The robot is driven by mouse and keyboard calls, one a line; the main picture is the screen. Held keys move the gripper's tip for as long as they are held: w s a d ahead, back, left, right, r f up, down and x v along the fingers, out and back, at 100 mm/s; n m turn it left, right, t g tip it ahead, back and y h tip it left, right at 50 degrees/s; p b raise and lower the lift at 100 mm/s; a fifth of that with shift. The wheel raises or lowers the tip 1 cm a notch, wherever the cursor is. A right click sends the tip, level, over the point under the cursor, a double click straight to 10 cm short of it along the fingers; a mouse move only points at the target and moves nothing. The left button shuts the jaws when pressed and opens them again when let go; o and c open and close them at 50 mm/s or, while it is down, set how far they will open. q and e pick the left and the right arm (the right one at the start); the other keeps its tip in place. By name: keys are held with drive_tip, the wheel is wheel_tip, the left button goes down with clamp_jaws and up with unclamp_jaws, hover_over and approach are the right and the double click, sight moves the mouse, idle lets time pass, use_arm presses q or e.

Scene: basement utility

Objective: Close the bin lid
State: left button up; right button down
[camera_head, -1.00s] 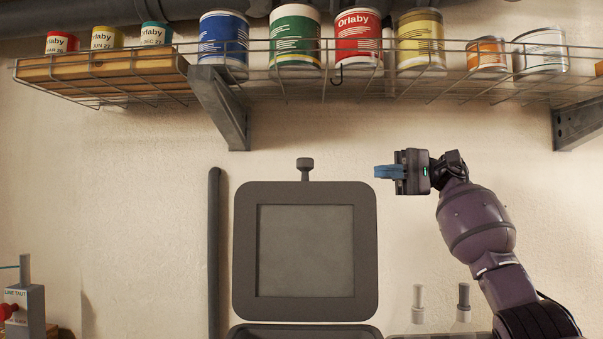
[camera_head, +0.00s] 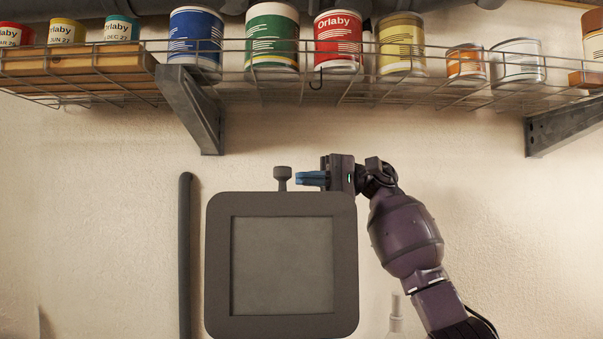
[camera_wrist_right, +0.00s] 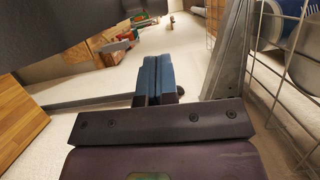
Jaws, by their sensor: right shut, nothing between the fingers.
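The bin lid (camera_head: 282,205) stands open and upright against the wall, a dark grey square frame with a lighter panel. A small knob (camera_head: 282,174) sticks up from its top edge. My right gripper (camera_head: 298,179) is shut and empty, its blue fingers pointing left just above the lid's top edge. The fingertips are close to the right side of the knob; I cannot tell whether they touch. The blue fingers (camera_wrist_right: 157,76) also show pressed together in the right wrist view. The bin body is below the head view. My left gripper is not in view.
A wire shelf (camera_head: 440,88) with several labelled cans and a wooden board runs above the lid. Its metal bracket (camera_head: 197,112) comes down left of the lid. A dark vertical pipe (camera_head: 185,255) is left of the lid. A bottle (camera_head: 396,315) stands low right.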

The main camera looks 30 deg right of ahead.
drive_tip(key=s+a, duration=0.2)
drive_tip(key=shift+s+a+p, duration=0.25)
drive_tip(key=shift+a+p, duration=0.05)
drive_tip(key=shift+a, duration=0.1)
